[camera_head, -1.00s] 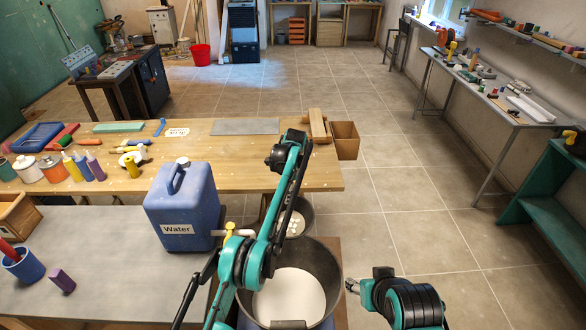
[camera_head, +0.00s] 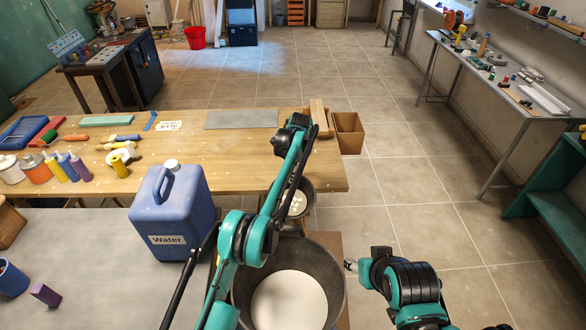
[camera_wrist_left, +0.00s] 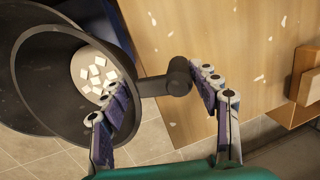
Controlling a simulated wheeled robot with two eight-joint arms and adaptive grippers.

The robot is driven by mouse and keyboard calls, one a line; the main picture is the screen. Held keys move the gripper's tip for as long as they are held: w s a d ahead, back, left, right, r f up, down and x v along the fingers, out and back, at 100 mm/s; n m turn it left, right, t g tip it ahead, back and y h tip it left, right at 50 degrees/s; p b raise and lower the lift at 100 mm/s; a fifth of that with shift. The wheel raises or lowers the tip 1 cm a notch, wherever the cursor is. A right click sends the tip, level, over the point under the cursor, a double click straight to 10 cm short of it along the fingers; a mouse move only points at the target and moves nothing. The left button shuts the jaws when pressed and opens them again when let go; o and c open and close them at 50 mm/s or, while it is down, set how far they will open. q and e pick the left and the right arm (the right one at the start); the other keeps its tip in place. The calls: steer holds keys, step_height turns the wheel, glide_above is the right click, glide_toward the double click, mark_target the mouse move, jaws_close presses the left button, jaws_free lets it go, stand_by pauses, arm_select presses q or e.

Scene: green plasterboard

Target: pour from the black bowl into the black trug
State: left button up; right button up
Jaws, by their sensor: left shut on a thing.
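The black bowl (camera_head: 309,196), with several white pieces in it, is just beyond the black trug in the head view. In the left wrist view the bowl (camera_wrist_left: 40,75) fills the left side, its stub handle (camera_wrist_left: 152,86) between my fingers. My left gripper (camera_wrist_left: 165,100) is shut on that handle; in the head view my arm partly hides the bowl. The black trug (camera_head: 335,275) is wide and round with a pale, whitish bottom or content, at the bottom centre. My right gripper (camera_head: 350,265) is beside the trug's right rim; its fingers are too small to read.
A blue water can (camera_head: 175,210) stands left of my left arm on the grey table (camera_head: 90,240). The wooden bench (camera_head: 230,165) beyond holds bottles and tools. A cardboard box (camera_head: 349,132) is at its right end. The tiled floor (camera_head: 420,180) to the right is clear.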

arm_select(q)
steer(key=shift+s+a+r+t+b, duration=0.15)
steer(key=shift+s+t+b, duration=0.85)
steer(key=shift+b, duration=1.25)
steer(key=shift+s+r+t+b, duration=0.25)
steer(key=shift+s+t+b, duration=0.7)
steer(key=shift+b, duration=1.3)
steer(key=s+t+b, duration=0.2)
steer(key=b, duration=0.1)
steer(key=s+t+b, duration=0.1)
steer(key=t, duration=0.1)
steer(key=shift+s+a+r+h, duration=0.15)
steer(key=shift+s+r+h, duration=0.15)
steer(key=shift+s+r, duration=0.1)
steer(key=shift+s+a+r+n+t+b, duration=0.15)
steer(key=shift+s+n+t+b, duration=0.15)
steer(key=shift+s+b, duration=0.25)
steer(key=shift+s+r+t+b, duration=0.15)
steer(key=shift+s+r+t, duration=0.2)
steer(key=shift+s, duration=0.15)
steer(key=shift+s+r+t+b, duration=0.15)
steer(key=shift+s+r+t, duration=0.15)
steer(key=shift+s, duration=0.2)
steer(key=shift+s+a+r+t+b, duration=0.15)
steer(key=shift+s+t+b, duration=0.1)
steer(key=shift+s, duration=0.2)
steer(key=shift+s+r+t+b, duration=0.15)
steer(key=shift+s+t, duration=0.1)
steer(key=shift+s, duration=0.2)
